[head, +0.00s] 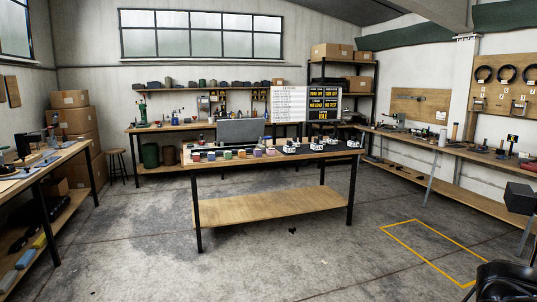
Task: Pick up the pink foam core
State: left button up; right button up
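A row of small coloured blocks (227,155) stands along the front left of the middle table (273,162), some way ahead of me. One block toward the right of the row looks pinkish-purple (257,153), and the leftmost one looks reddish-pink (195,157). They are too small for me to tell whether either is the pink foam core. Neither of my grippers can be made out in the head view.
White fixtures (290,148) stand on a dark mat at the table's right. Workbenches line the left, back and right walls. A black object (505,281) sits at the bottom right, near a yellow floor outline (410,243).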

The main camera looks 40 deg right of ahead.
aim_at(270, 151)
jog(key=z, duration=0.2)
jog(key=i+z, duration=0.2)
jog(key=i, duration=0.7)
jog(key=i+j+z, duration=0.2)
jog(key=i, duration=0.65)
jog(key=i+l+z, duration=0.1)
jog(key=i+z, duration=0.15)
jog(key=i, duration=0.35)
jog(key=i+z, duration=0.25)
jog(key=i, duration=0.3)
jog(key=i+z, duration=0.2)
jog(key=i, duration=0.4)
jog(key=i+j+z, duration=0.25)
jog(key=i, duration=1)
jog(key=i+l+u, duration=0.15)
jog(key=i, duration=0.55)
jog(key=i+l, duration=0.1)
jog(key=i, duration=0.6)
jog(key=i+l+u, duration=0.1)
jog(key=i, duration=0.6)
